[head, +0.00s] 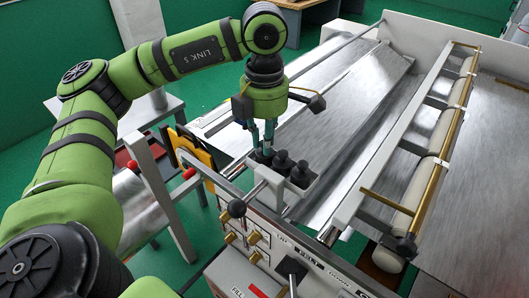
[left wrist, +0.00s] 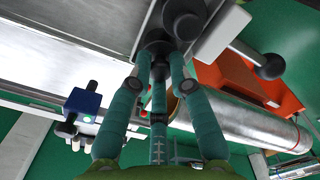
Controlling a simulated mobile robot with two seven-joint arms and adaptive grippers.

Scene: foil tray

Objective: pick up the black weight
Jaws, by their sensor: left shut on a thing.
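Several black weights with knobs stand in a row in a pale holder (head: 312,188) beside the metal trough. My left gripper (head: 261,146) points down at the far-left end of the row, with its teal fingers shut on the end black weight (head: 259,156). In the left wrist view, the fingertips (left wrist: 160,62) close around this black weight (left wrist: 158,42), and a neighbouring black weight (left wrist: 185,22) is just beyond it. I cannot tell whether the held weight is clear of the holder. My right gripper is not in view.
A control panel (head: 262,262) with brass knobs and a black ball-ended lever (head: 237,208) stands in front of the holder. A long white roller (head: 432,165) with brass rods lies to the right. A steel cylinder (left wrist: 265,130) and orange part (left wrist: 240,82) show in the wrist view.

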